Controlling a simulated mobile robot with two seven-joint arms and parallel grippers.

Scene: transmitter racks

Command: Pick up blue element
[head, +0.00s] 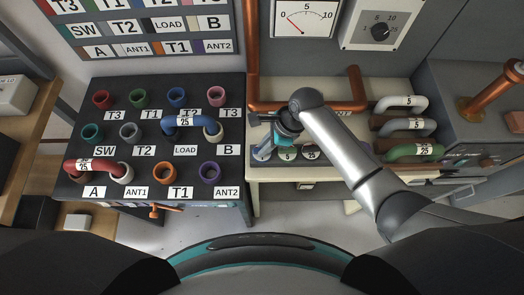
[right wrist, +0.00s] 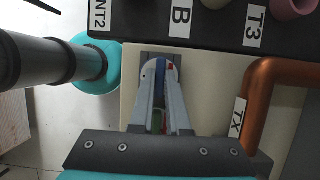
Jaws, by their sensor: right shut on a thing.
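A small blue element (head: 263,152) stands at the left end of a grey holder on the cream bench, at the front left. My right gripper (head: 280,138) reaches down over this end of the holder in the head view. In the right wrist view the two grey fingers (right wrist: 160,70) are closed on a blue piece (right wrist: 160,68), which shows as a narrow strip between them. How far the piece is lifted, if at all, I cannot tell. My left gripper is not in view.
Round numbered pieces (head: 287,154) sit beside it in the holder. Left is a black socket panel (head: 150,155) with a blue link (head: 190,121) and a red link (head: 90,165). A copper pipe (head: 310,105) runs behind the bench. Grey and green pipes (head: 405,102) lie at right.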

